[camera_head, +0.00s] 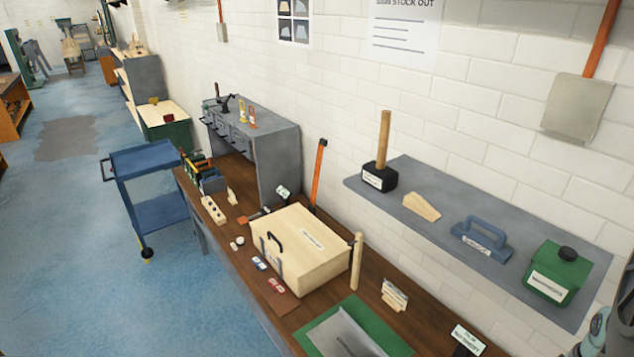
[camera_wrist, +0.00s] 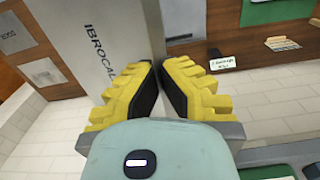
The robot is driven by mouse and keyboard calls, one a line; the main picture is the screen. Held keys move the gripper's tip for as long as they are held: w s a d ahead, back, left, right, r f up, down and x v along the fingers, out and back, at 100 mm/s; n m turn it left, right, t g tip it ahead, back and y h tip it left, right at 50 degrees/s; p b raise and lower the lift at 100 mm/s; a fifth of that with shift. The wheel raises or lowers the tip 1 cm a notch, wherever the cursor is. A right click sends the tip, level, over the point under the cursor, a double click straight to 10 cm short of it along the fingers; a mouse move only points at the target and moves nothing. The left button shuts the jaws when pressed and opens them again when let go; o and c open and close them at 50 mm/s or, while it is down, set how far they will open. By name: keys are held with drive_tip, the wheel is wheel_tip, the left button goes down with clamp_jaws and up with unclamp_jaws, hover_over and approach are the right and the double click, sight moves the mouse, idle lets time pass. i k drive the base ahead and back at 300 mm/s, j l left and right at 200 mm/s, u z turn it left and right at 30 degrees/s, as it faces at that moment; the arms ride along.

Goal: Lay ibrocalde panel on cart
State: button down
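The ibrocalde panel is a pale grey sheet; in the head view this panel (camera_head: 342,332) lies over a green mat on the bench and is cut off by the bottom edge. In the wrist view the panel (camera_wrist: 122,38) carries dark lettering starting "IBROCAL". My gripper (camera_wrist: 159,66) has yellow ribbed fingers with dark pads. Its tips sit close together at the panel's edge; whether they pinch it is unclear. The gripper is outside the head view. The blue two-shelf cart (camera_head: 140,158) stands on the floor beyond the bench's far left end, its top bare.
A wooden case (camera_head: 300,250) stands on the bench (camera_head: 385,270) behind the panel, with small parts and card holders around it. A grey wall shelf (camera_head: 450,215) holds a mallet, wedge, float and green canister. Blue floor (camera_head: 80,250) left of the bench is clear.

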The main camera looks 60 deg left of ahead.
sight(145, 160)
drive_tip(key=j+u, duration=0.8)
drive_tip(key=i+j+u, duration=0.2)
drive_tip(key=j+u, duration=0.2)
drive_tip(key=i+j+u, duration=0.15)
drive_tip(key=j+u, duration=0.25)
drive_tip(key=i+j+u, duration=0.85)
drive_tip(key=u, duration=0.15)
drive_tip(key=i+j+u, duration=0.1)
drive_tip(key=i+u, duration=0.4)
drive_tip(key=i, duration=1.6)
drive_tip(key=i+j, duration=0.1)
drive_tip(key=i, duration=0.7)
drive_tip(key=i+j+z, duration=0.1)
drive_tip(key=i, duration=0.7)
drive_tip(key=i+j+z, duration=0.15)
drive_tip(key=i+z, duration=0.15)
drive_tip(key=i, duration=0.15)
drive_tip(key=i+j+z, duration=0.25)
drive_tip(key=i, duration=0.2)
